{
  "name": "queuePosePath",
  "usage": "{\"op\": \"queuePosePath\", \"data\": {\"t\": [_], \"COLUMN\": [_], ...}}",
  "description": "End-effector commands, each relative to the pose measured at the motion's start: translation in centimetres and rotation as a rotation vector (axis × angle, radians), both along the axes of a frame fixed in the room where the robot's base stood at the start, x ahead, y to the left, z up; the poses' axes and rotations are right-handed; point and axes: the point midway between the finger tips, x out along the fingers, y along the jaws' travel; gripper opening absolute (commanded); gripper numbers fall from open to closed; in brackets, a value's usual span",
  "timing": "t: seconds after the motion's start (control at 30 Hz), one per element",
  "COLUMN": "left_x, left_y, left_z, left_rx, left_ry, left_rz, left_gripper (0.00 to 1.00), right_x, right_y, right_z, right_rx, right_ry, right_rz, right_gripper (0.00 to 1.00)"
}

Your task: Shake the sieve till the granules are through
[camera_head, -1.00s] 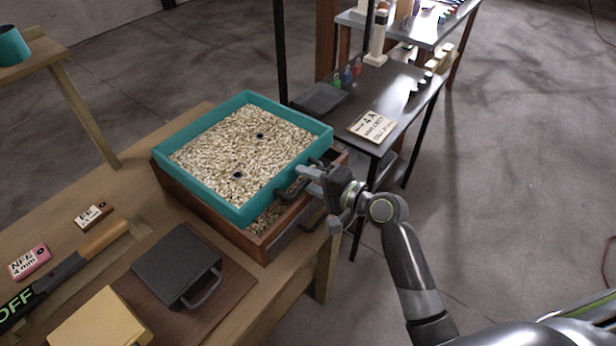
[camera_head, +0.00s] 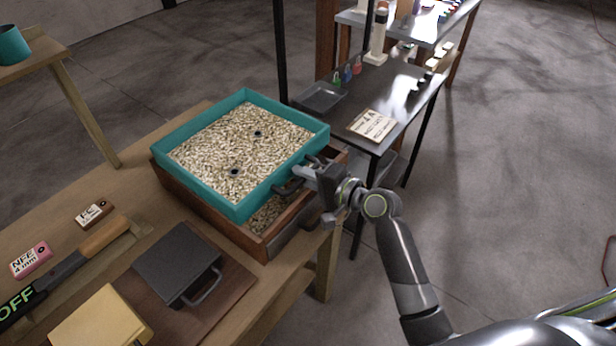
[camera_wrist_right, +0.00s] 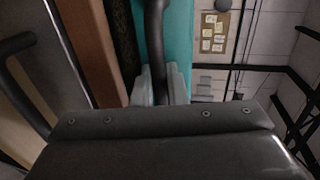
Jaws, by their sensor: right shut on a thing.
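The sieve is a teal square frame (camera_head: 183,188) full of pale granules (camera_head: 236,148), with two small dark round spots among them. It sits over a brown wooden box (camera_head: 258,243) on the wooden table, and granules also show in the box at its near right corner. My right gripper (camera_head: 301,175) is shut on the dark handle (camera_head: 287,189) at the sieve's right side. In the right wrist view the gripper's pale fingertips (camera_wrist_right: 160,88) close around the dark handle bar (camera_wrist_right: 154,40), beside the teal wall (camera_wrist_right: 178,35). My left gripper is not in view.
A dark grey lidded box with a handle (camera_head: 178,263) stands on a brown board at the near side of the table. A yellow block (camera_head: 100,318), small labelled blocks and a long dark tool lie nearby. A dark side table (camera_head: 400,105) with a sign stands behind right.

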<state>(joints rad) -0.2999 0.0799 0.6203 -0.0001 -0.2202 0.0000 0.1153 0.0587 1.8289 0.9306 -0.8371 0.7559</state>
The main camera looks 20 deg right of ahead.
Motion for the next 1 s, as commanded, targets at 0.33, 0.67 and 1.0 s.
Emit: {"op": "queuePosePath", "data": {"t": [0.33,0.67,1.0], "left_x": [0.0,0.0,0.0], "left_y": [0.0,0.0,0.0], "left_z": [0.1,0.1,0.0], "left_rx": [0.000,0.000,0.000], "left_ry": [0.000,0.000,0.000], "left_rz": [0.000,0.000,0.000], "left_gripper": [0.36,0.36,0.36], "right_x": [1.7,1.6,0.9], "right_y": [1.3,1.3,0.6], "right_z": [0.1,0.2,0.2], "right_rx": [0.000,0.001,0.001], "right_ry": [-0.002,-0.003,-0.003], "right_rz": [-0.001,0.000,-0.002], "right_gripper": [0.00,0.32,0.32]}}
